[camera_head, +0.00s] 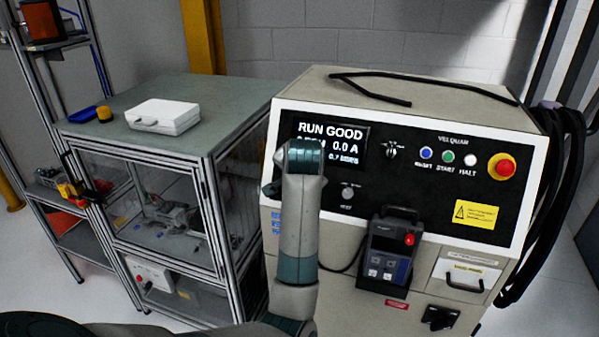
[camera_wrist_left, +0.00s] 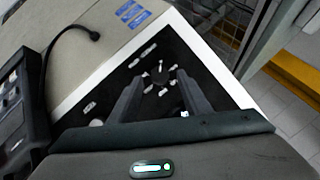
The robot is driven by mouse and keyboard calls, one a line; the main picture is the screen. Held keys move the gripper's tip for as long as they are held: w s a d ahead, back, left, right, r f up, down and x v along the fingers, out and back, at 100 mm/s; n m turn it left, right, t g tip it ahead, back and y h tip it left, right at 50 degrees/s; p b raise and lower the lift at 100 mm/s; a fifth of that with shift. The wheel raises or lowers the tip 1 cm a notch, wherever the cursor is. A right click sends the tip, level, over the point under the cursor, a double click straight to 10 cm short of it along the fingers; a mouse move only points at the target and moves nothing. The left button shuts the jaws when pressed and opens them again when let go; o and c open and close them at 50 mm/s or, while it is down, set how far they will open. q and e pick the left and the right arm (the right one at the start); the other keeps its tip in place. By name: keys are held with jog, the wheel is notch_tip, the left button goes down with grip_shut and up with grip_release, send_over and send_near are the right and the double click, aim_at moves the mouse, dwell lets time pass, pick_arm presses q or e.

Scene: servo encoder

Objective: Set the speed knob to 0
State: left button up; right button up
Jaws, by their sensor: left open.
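The speed knob appears to be the small dark knob (camera_wrist_left: 158,76) ringed by white marks on the black panel in the left wrist view. Its pointer setting is too small to read. My left gripper (camera_wrist_left: 160,84) is open there, its two dark fingers pointing at the panel on either side of the knob. I cannot tell whether they touch it. In the head view my left arm covers this part of the panel, and its fingers are hidden. The display (camera_head: 331,143) shows "RUN GOOD" and "0.0 A"; its left side is partly covered. My right gripper is not in view.
The panel also carries a selector switch (camera_head: 391,150), a grey knob (camera_head: 347,193), several push buttons and a red emergency stop (camera_head: 501,166). A handheld unit (camera_head: 391,250) juts from the cabinet front. A glass-sided cabinet (camera_head: 150,215) stands to the left.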

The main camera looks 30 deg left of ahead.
pick_arm(q)
jog(key=b+v, duration=0.1)
jog(key=v, duration=1.5)
jog(key=shift+f, duration=0.15)
